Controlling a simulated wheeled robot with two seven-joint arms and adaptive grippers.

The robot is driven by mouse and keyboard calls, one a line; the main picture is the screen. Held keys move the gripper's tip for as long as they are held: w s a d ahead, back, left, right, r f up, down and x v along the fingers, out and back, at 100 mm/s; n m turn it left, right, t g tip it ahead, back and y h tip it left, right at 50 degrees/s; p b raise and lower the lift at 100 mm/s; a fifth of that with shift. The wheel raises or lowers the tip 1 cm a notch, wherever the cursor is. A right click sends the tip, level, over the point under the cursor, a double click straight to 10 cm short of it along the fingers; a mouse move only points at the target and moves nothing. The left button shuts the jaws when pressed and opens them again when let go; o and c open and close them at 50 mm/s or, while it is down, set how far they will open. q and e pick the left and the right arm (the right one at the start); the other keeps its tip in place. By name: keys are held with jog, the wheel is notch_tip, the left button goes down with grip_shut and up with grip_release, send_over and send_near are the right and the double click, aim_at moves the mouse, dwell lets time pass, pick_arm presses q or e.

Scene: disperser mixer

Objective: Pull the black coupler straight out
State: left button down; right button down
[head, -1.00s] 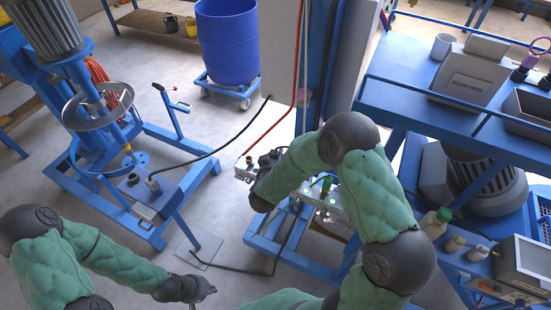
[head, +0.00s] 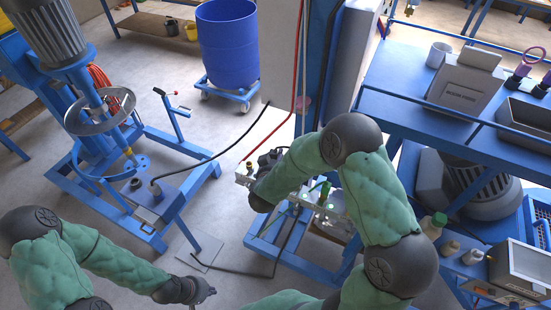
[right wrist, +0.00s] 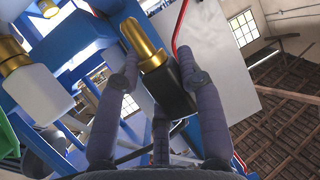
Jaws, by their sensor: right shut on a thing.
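My right gripper (right wrist: 163,105) is shut on the black coupler (right wrist: 172,92), with its dark fingers on both sides of it in the right wrist view. A brass fitting (right wrist: 143,46) sticks out of the coupler's upper end. I cannot tell whether its tip touches anything. In the head view my right gripper (head: 268,162) is beside the manifold (head: 325,201), and the coupler is hidden by the gripper and forearm. My left gripper (head: 206,292) hangs low at the bottom, away from the manifold, too small to tell whether it is open or shut.
A red hose (head: 277,127) and a black hose (head: 228,139) run near the right gripper. The manifold sits on a blue frame (head: 262,247). A mixer (head: 72,62) stands left, a blue drum (head: 228,42) behind, and a blue bench (head: 420,92) right. Floor shows between mixer and frame.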

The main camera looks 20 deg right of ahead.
aim_at(275, 152)
jog(key=shift+r, duration=0.3)
jog(key=shift+r+p, duration=1.7)
jog(key=shift+r, duration=0.3)
